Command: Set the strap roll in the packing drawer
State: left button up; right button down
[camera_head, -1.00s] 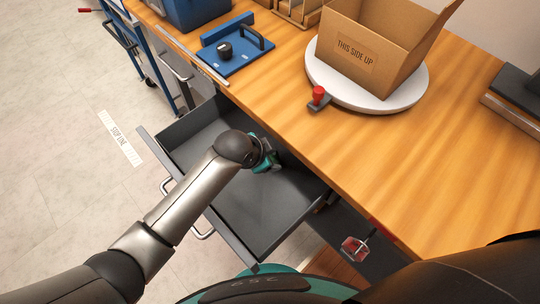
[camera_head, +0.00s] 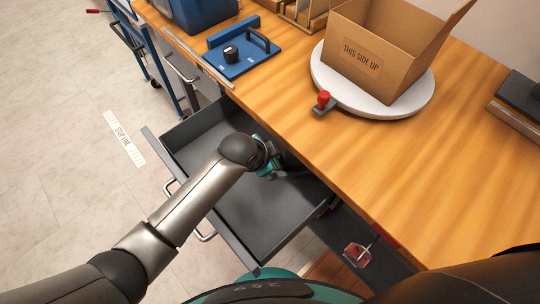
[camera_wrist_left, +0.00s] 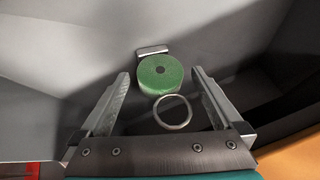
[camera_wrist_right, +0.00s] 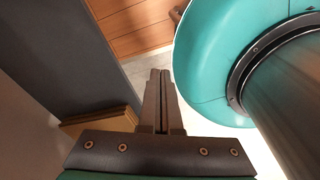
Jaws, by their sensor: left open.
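The strap roll, a green roll with a dark centre hole (camera_wrist_left: 158,76), lies on the floor of the open grey packing drawer (camera_head: 247,205). My left gripper (camera_wrist_left: 161,84) is open, with its fingers apart on either side of the roll in the left wrist view and nothing clamped between them. In the head view my left gripper (camera_head: 281,174) reaches down into the drawer, and the roll is hidden there. My right gripper (camera_wrist_right: 161,75) shows in the right wrist view with its fingers together and nothing visible between them.
A metal ring (camera_wrist_left: 173,112) and a small metal piece (camera_wrist_left: 152,50) lie close to the roll in the drawer. The wooden bench (camera_head: 330,150) overhangs the drawer's far side. On it stand a carton (camera_head: 375,60) on a white turntable (camera_head: 420,100) and a blue fixture (camera_head: 240,58).

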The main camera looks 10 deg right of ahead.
pick_arm(q)
jog(key=p+v, duration=0.5)
jog(key=v, duration=0.7)
jog(key=shift+w, duration=0.1)
